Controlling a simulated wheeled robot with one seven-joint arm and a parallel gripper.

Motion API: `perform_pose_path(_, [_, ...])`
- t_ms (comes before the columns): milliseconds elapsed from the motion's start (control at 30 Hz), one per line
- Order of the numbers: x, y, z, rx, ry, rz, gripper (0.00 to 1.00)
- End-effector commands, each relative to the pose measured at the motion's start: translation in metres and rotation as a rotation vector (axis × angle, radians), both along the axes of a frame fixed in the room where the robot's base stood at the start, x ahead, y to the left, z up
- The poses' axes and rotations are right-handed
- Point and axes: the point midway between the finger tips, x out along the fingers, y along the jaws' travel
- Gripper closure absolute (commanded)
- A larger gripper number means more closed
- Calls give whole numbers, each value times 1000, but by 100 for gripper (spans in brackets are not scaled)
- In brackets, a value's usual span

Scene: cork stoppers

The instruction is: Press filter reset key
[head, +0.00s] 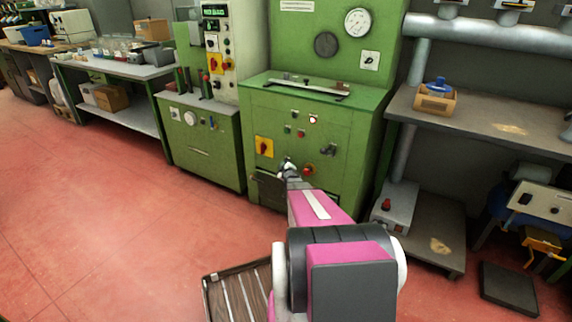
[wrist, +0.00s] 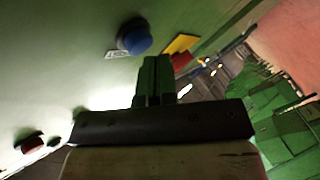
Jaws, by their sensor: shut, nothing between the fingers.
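A round blue push button (wrist: 135,38) on a dark collar sits on the green panel in the wrist view. A small white label (wrist: 117,54) is beside it, too blurred to read. I cannot tell whether it is the filter reset key. My gripper (wrist: 157,62) is shut and empty, its fingertips just below the button in the picture; contact cannot be made out. In the head view my gripper (head: 288,163) is in front of the green cabinet (head: 347,121), between a yellow-plated red switch (head: 264,147) and a red button (head: 308,170). The blue button is not visible there.
The yellow plate (wrist: 180,43) and another red button (wrist: 30,143) show in the wrist view. A black handle (head: 328,150) juts from the cabinet. A shelf (head: 480,122) stands right, a wooden-slatted item (head: 238,292) lies below. Red floor (head: 130,225) is clear to the left.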

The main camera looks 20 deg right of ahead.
Motion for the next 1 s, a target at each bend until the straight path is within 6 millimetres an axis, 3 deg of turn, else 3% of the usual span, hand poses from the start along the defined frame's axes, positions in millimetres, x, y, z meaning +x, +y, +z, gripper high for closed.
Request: perform_pose_path(1000, [4, -5, 0, -2, 0, 0, 100])
